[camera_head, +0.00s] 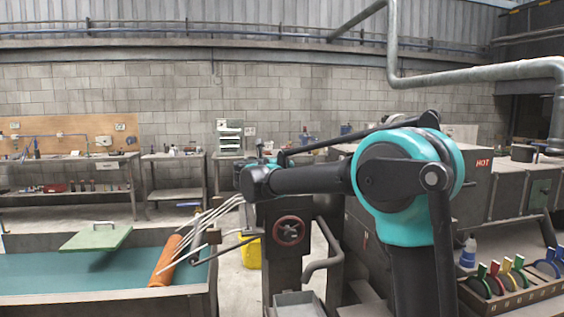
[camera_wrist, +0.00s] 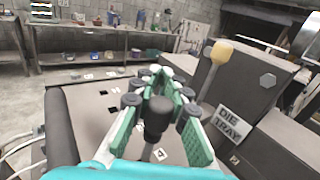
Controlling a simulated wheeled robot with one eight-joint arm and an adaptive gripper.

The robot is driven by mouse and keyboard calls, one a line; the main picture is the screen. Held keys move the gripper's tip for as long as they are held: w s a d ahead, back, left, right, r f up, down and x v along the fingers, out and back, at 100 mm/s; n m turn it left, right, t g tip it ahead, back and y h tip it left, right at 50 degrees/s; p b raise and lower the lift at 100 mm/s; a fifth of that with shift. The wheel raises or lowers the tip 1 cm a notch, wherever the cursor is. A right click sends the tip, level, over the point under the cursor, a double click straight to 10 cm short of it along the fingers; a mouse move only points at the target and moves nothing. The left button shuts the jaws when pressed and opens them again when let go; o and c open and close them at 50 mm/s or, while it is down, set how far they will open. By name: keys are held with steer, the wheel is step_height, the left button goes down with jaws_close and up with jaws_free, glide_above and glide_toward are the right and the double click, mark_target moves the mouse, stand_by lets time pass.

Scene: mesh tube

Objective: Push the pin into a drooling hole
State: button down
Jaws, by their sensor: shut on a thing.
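My gripper (camera_wrist: 163,82) shows in the wrist view with green-padded fingers. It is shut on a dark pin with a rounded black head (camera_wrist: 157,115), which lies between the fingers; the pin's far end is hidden. Beyond and below is a grey-brown plate (camera_wrist: 75,100) with dark square holes (camera_wrist: 112,110) and small white labels. A label reading 4 (camera_wrist: 160,154) shows below the pin head. I cannot tell whether the pin touches a hole. In the head view, several pale strands (camera_head: 207,220) droop from the machine on the left side; my arm hides much of it.
In the head view, a teal-lined trough (camera_head: 60,275) with an orange roller (camera_head: 165,260) lies left. A rack of coloured rings (camera_head: 510,282) is at lower right.

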steer(key=shift+f, duration=1.6)
stand_by(2.0)
stand_by(0.3)
steer(key=c, duration=1.4)
jaws_free()
